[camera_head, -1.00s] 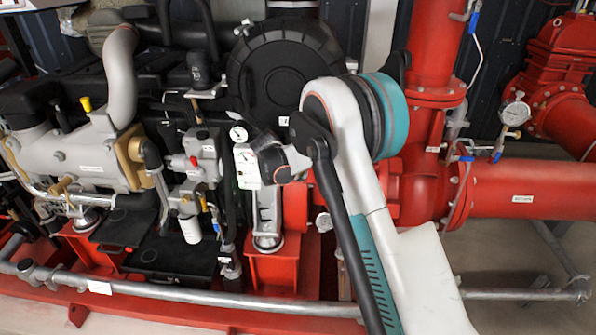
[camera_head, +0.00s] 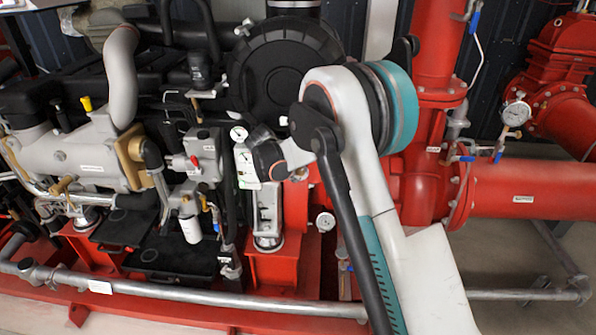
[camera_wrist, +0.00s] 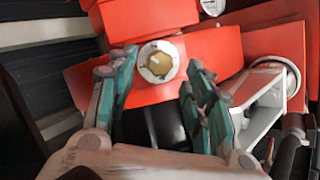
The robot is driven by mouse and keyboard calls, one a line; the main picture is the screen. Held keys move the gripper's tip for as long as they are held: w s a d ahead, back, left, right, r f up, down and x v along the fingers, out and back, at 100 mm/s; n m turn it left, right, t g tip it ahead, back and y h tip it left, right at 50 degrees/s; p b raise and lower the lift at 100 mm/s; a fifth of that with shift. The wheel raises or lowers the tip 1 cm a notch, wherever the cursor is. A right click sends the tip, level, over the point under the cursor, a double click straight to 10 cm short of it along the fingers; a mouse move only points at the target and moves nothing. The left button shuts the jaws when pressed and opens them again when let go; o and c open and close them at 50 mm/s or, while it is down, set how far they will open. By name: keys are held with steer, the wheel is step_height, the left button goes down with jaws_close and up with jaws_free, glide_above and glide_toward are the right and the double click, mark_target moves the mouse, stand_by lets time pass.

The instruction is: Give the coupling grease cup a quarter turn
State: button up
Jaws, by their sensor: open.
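A brass-coloured hexagonal cap on a white round ring (camera_wrist: 159,61), which looks like the coupling grease cup, sits on a red surface at the upper middle of the wrist view. My gripper (camera_wrist: 163,66) shows there with teal fingers spread apart, one to the left and one to the right of the cup. The fingers appear empty. I cannot tell how far the fingertips are from the cup in depth.
Red housing (camera_wrist: 150,15) rises behind the cup. A pale bracket with a round end (camera_wrist: 270,85) is close to the right finger.

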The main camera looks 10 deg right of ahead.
steer(key=s+a+r, duration=0.1)
steer(key=s+a, duration=0.8)
steer(key=shift+s+a+r, duration=0.15)
steer(key=shift+a+r, duration=0.05)
steer(key=shift+d, duration=0.1)
